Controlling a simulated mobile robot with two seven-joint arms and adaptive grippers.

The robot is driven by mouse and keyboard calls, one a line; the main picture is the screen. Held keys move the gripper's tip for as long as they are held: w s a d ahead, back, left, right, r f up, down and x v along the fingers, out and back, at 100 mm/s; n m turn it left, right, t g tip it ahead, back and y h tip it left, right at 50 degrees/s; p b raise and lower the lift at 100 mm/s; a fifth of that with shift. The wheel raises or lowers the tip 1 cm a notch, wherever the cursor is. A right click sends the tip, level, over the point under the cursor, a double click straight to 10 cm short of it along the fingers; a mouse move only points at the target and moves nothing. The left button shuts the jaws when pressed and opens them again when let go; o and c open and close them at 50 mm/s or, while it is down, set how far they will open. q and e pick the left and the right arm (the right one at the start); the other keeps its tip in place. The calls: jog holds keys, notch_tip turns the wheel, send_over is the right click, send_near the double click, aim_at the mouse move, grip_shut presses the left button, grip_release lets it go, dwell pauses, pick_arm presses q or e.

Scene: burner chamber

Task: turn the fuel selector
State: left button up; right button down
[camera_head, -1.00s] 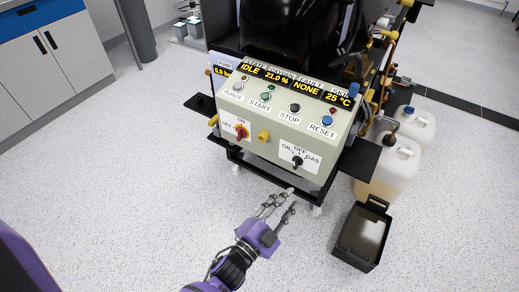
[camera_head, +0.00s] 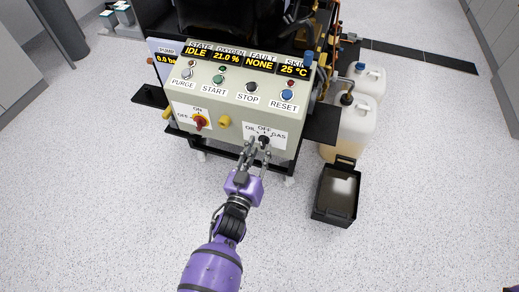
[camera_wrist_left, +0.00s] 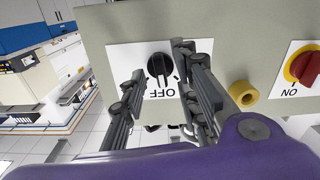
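The fuel selector is a small black knob on a white plate marked OIL, OFF and GAS, at the lower right of the control panel's front (camera_head: 222,105). In the left wrist view the knob (camera_wrist_left: 159,68) shows clearly, upside down, its ridge roughly in line with the OFF mark. My left gripper (camera_head: 257,147) is open and empty at the selector, which it partly hides in the head view. In the wrist view its fingers lie on either side of the knob, with gaps; I cannot tell how deep they reach. My right gripper is not in view.
Several push buttons and displays line the panel above. A black bin (camera_head: 337,192) and pale jugs (camera_head: 347,130) stand right. The floor in front is free.

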pick_arm(q)
jog(key=shift+w+d, duration=0.1)
jog(key=shift+w, duration=0.2)
grip_shut()
jog(key=shift+m, duration=0.8)
grip_release()
